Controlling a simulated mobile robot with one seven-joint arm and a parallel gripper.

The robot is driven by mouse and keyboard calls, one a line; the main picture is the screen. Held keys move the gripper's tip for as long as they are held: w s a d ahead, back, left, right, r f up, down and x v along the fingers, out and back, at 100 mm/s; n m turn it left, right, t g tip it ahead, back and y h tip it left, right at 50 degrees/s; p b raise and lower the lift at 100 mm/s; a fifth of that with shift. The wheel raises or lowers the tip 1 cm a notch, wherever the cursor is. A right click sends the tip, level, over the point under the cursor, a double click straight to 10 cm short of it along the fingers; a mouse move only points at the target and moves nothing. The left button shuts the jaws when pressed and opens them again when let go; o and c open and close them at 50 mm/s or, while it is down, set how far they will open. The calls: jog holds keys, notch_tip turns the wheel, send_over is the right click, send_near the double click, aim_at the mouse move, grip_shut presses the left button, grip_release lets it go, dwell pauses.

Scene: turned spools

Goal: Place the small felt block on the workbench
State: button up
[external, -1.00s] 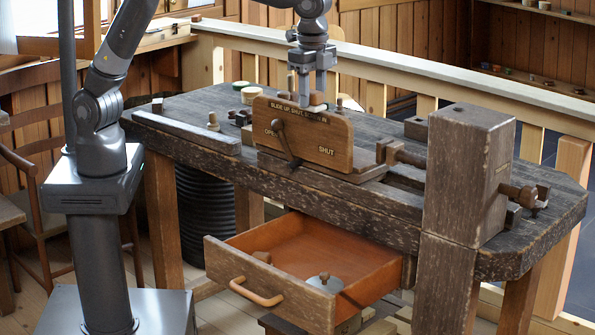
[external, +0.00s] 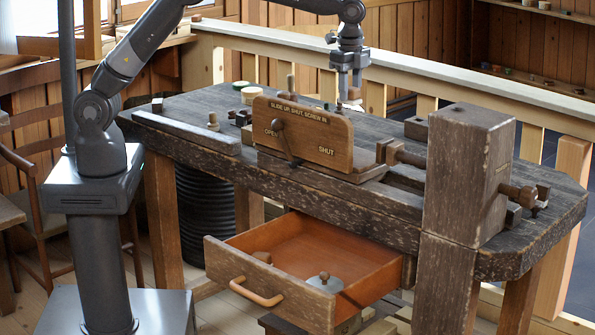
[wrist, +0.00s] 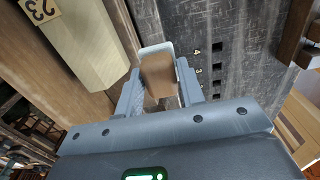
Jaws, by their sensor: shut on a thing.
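My gripper (external: 350,90) points down over the far side of the workbench (external: 190,105), behind the upright wooden board. It is shut on a small brown block with a pale edge, which I take as the small felt block (wrist: 158,72). In the wrist view the block sits between the two grey fingers, its far end showing. In the external view only a little brown shows at the fingertips. The dark bench top with numbers and square holes also shows in the wrist view (wrist: 230,25). I cannot tell how high the block is above it.
The lettered board (external: 305,135) with a lever stands at the bench's middle. A tall vise block (external: 465,180) stands at the right. A drawer (external: 375,265) hangs open below, with a knobbed lid (external: 325,282) inside. A small peg (external: 213,121) stands on the left part.

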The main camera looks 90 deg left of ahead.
jog(key=w+a+f, duration=0.1)
jog(key=a+f, duration=0.2)
jog(key=f, duration=0.1)
jog(key=w+a+f, duration=0.2)
jog(key=a+f, duration=0.2)
jog(key=w+a+f, duration=0.2)
jog(key=a+f, duration=0.1)
jog(key=f, duration=0.2)
jog(key=shift+a, duration=0.25)
jog(key=shift+f, duration=1.95)
jog(key=shift+f, duration=0.1)
jog(key=o, duration=1)
jog(key=shift+c, duration=0.2)
